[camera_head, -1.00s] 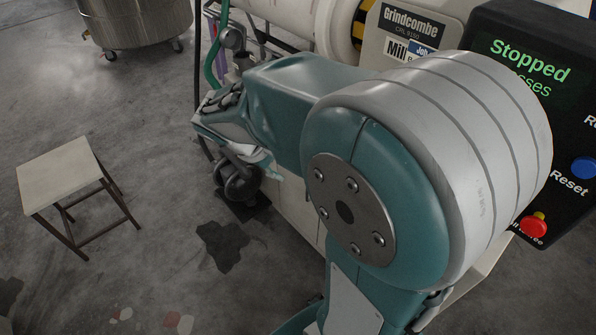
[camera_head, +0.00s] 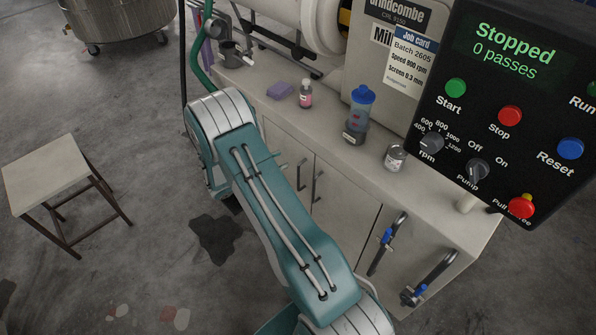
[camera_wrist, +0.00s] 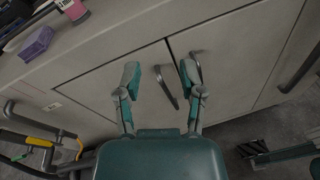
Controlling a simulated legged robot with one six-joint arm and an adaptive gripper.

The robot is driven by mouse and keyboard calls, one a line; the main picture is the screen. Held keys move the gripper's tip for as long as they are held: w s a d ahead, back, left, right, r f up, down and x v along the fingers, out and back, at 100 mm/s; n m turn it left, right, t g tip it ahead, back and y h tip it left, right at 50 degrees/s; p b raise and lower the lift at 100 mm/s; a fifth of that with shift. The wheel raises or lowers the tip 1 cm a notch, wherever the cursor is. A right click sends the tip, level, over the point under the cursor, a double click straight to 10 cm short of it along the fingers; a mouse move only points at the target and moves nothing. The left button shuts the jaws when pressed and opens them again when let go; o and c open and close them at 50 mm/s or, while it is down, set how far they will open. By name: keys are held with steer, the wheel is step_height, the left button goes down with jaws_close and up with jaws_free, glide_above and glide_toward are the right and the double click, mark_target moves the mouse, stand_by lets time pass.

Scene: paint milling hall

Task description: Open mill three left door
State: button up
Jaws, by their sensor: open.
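The pale left door (camera_head: 287,148) is in the cabinet under the mill and looks shut; a dark seam parts it from the right door (camera_head: 345,212). The left door's bar handle (camera_head: 302,175) stands near the seam, beside the right door's handle (camera_head: 317,187). In the wrist view my gripper (camera_wrist: 159,76) is open in front of the doors. The left door's handle (camera_wrist: 165,88) shows between the fingers, and the right door's handle (camera_wrist: 197,66) is just by the right finger. I see no contact. The job card covers the mill's number.
A control panel (camera_head: 510,85) reading Stopped juts out at the right. A blue-capped bottle (camera_head: 359,115), a small bottle (camera_head: 305,94) and a jar (camera_head: 395,157) stand on the counter (camera_head: 430,190). Blue-handled valves (camera_head: 388,238) are at the lower right. A stool (camera_head: 45,170) stands left on open floor.

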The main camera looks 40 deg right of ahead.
mark_target(298, 171)
step_height(298, 171, down, 16)
steer(key=n+t+h, duration=0.1)
steer(key=n+t, duration=0.5)
steer(key=n, duration=0.1)
steer(key=x, duration=1.1)
steer(key=shift+w, duration=0.1)
steer(key=shift+c, duration=0.3)
steer(key=shift+a, duration=0.1)
jaws_close()
